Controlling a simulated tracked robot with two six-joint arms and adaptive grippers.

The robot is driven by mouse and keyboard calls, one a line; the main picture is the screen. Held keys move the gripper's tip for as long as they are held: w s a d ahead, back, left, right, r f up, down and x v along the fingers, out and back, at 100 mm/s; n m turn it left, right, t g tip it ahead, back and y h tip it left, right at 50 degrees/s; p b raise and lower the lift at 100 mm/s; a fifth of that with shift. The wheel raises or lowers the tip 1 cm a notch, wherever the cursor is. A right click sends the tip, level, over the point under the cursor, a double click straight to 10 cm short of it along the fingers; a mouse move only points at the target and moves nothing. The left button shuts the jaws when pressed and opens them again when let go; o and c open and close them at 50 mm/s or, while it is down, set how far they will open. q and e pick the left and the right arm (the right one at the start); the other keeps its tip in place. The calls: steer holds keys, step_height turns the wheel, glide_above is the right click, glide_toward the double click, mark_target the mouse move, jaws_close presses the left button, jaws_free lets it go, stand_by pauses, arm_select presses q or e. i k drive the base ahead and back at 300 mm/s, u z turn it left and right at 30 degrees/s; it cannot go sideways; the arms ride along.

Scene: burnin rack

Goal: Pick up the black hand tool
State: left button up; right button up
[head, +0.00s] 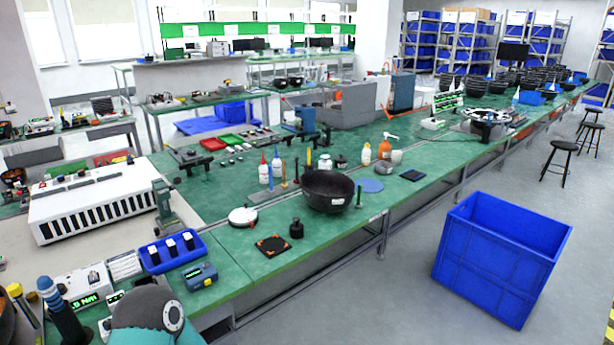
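I cannot tell for sure which thing is the black hand tool. A small black upright object (296,228) with a narrow top stands on the green bench (224,262), right of a black square plate with an orange edge (272,245). It is too small to tell whether it is a tool. Several slim upright items, dark or coloured, stand around the large black bowl (328,191). Neither of my grippers shows in the head view.
A blue tray (172,252) with white-topped pieces and a small blue-grey device (199,276) lie at the near left. A white round item (242,217) sits behind the plate. Bottles (264,170) stand farther back. A large blue crate (500,255) stands on the floor at right.

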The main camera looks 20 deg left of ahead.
mark_target(297, 182)
steer(key=z, duration=0.35)
steer(key=i, duration=1.6)
steer(key=u, duration=0.5)
